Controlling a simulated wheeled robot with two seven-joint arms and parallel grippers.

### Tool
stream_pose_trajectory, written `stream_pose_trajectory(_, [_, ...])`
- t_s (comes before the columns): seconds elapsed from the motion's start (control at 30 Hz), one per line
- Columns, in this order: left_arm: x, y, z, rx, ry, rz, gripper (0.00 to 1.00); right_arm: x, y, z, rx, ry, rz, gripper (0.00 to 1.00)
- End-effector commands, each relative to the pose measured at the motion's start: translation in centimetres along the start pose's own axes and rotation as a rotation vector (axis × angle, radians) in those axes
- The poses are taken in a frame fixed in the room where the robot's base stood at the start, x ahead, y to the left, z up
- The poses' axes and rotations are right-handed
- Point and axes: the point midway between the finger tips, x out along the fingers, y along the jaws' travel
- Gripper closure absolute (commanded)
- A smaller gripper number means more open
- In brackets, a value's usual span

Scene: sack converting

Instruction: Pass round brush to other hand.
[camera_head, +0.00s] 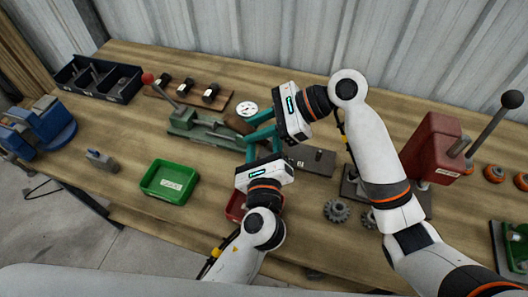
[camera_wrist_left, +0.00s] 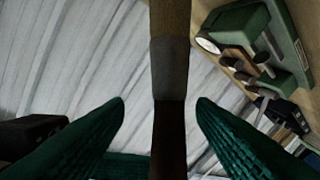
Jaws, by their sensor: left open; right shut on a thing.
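The round brush (camera_wrist_left: 172,25) shows in the left wrist view as a long upright shape: brown wood above, a grey band in the middle, a dark part below. In the head view, a brown piece (camera_head: 238,123) at the right fingertips looks like part of it; the rest is hidden. My right gripper (camera_head: 250,126) is shut on the brush above the bench. My left gripper (camera_head: 262,147) is just below it in the picture, open, fingers pointing toward it. In the left wrist view the brush runs between the left fingers (camera_wrist_left: 161,102), with gaps visible on both sides.
A green bin (camera_head: 170,181) and a partly hidden red bin (camera_head: 234,207) stand near the bench's front. A green lever tool (camera_head: 205,128) lies behind the grippers. A red lever press (camera_head: 437,145) stands right, gears (camera_head: 337,211) before it. Bare wood (camera_head: 125,130) lies left.

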Motion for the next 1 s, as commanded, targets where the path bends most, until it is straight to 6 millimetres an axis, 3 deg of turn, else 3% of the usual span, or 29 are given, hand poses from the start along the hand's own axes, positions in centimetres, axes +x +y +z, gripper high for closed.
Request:
stream_pose_trajectory(0.3, [0.23, 0.01, 0.01, 0.001, 0.000, 0.001, 0.51, -0.01, 0.00, -0.02, 0.000, 0.000, 0.000, 0.98])
stream_pose_trajectory(0.6, [0.18, 0.17, 0.01, 0.000, -0.001, 0.005, 0.98, 0.04, -0.01, -0.02, 0.000, 0.001, 0.000, 0.98])
stream_pose_trajectory(0.63, [0.17, 0.20, 0.01, -0.001, -0.001, 0.006, 0.99, 0.06, -0.01, -0.02, 0.000, 0.001, 0.000, 0.98])
stream_pose_trajectory(0.67, [0.16, 0.25, -0.01, -0.001, 0.000, 0.007, 0.99, 0.07, -0.01, -0.03, 0.000, 0.001, -0.001, 0.72])
stream_pose_trajectory(0.8, [0.18, 0.20, -0.03, -0.001, 0.000, 0.006, 0.99, 0.06, -0.01, -0.02, 0.000, 0.001, -0.001, 0.50])
stream_pose_trajectory(1.0, [0.20, 0.10, -0.02, 0.000, 0.000, 0.003, 0.99, 0.02, -0.01, -0.01, 0.000, 0.000, 0.000, 0.50])
